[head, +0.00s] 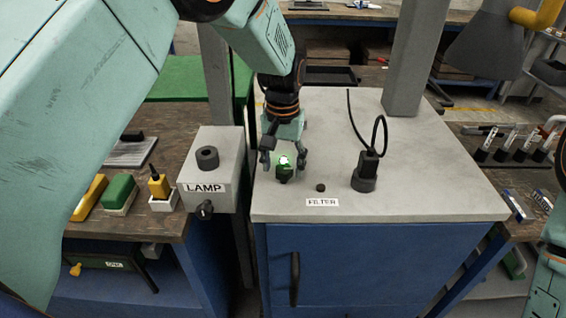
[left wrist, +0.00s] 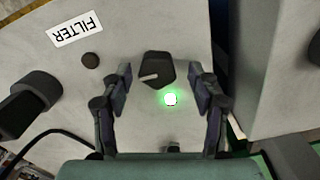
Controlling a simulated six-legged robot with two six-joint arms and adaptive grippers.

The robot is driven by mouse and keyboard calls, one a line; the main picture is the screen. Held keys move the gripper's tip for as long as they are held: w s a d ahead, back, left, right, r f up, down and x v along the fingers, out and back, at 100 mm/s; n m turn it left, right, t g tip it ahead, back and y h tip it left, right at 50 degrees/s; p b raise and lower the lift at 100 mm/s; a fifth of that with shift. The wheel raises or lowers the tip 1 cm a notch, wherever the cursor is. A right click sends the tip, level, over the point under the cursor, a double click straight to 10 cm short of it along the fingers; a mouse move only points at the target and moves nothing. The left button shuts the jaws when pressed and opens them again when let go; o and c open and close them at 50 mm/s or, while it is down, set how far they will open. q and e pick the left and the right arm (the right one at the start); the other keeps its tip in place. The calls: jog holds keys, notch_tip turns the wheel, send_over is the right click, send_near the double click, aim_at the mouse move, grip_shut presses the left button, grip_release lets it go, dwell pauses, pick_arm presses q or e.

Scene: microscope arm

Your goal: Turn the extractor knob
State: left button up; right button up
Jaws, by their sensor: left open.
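A dark knob (head: 284,175) sits on the grey top of the blue cabinet (head: 420,195), near its left front. In the left wrist view the knob (left wrist: 158,70) shows a pale pointer mark; no label for it is visible. A lit green lamp (left wrist: 171,99) is beside it, and its glow shows in the head view (head: 284,160). My left gripper (head: 284,162) points down at the knob. In the left wrist view its open fingers (left wrist: 160,78) are on either side of the knob, with gaps at both sides. My right gripper is not in view.
A grey LAMP box (head: 213,168) with its own knob (head: 204,210) stands just left. A FILTER label (head: 322,202), a small dark button (head: 320,187) and a black cable plug (head: 366,170) are to the right. A grey post (head: 405,60) rises behind.

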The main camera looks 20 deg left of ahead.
pick_arm(q)
jog(key=shift+s+d+r, duration=0.25)
jog(key=shift+s, duration=0.05)
jog(key=shift+c, duration=0.5)
jog(key=shift+w+a+f, duration=0.2)
jog(key=shift+w+f, duration=0.05)
jog(key=shift+w, duration=0.05)
jog(key=c, duration=0.6)
jog(key=shift+s+d+r, duration=0.1)
jog(key=shift+d, duration=0.05)
jog(key=shift+c, duration=2.4)
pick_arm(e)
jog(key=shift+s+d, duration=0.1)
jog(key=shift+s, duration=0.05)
